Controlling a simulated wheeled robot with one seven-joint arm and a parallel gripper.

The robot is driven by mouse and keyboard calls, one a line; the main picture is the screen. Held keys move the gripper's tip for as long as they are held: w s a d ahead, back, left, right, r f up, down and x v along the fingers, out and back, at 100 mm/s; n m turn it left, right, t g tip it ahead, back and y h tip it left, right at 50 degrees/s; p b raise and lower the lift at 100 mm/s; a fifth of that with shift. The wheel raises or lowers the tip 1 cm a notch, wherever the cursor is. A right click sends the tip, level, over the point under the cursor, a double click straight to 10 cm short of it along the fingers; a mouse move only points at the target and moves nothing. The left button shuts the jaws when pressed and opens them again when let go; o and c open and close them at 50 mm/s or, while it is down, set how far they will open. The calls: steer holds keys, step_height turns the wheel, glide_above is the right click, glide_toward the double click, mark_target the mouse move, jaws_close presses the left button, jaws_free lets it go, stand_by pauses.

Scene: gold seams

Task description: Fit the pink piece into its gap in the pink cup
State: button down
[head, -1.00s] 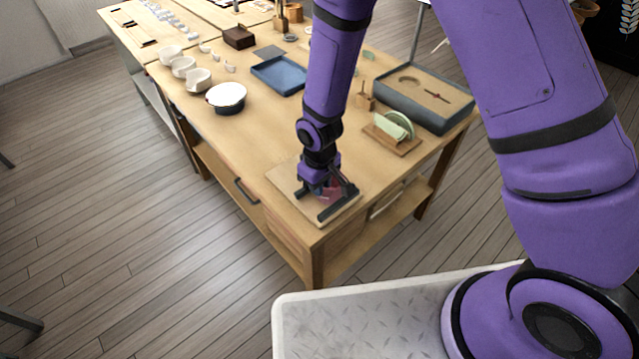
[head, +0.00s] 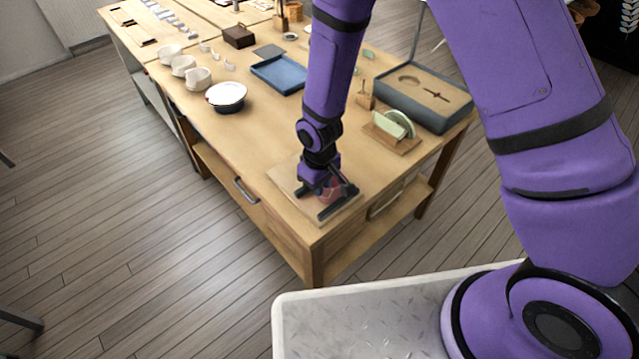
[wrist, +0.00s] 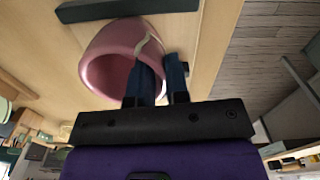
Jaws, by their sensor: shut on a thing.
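The pink cup (wrist: 105,60) sits on a pale board, its opening facing the wrist camera. It also shows partly behind my gripper in the head view (head: 331,189). My gripper (wrist: 163,68) is shut on the pink piece (wrist: 157,58) at the cup's right wall, one finger inside the rim and one outside. The piece is mostly hidden by the fingers. A pale jagged line runs down the wall beside it; I cannot tell whether the piece is fully seated.
The board (head: 288,176) lies at the table's near corner, with a dark bar (wrist: 120,9) beside the cup. A rack with a green disc (head: 398,124), a grey tray (head: 425,100), a blue tray (head: 280,74) and a white-topped bowl (head: 226,96) stand farther back.

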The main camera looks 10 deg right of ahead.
steer(key=shift+f, duration=0.1)
stand_by(0.7)
steer(key=c, duration=0.6)
jaws_free()
steer(key=shift+o, duration=0.2)
steer(key=shift+r, duration=3)
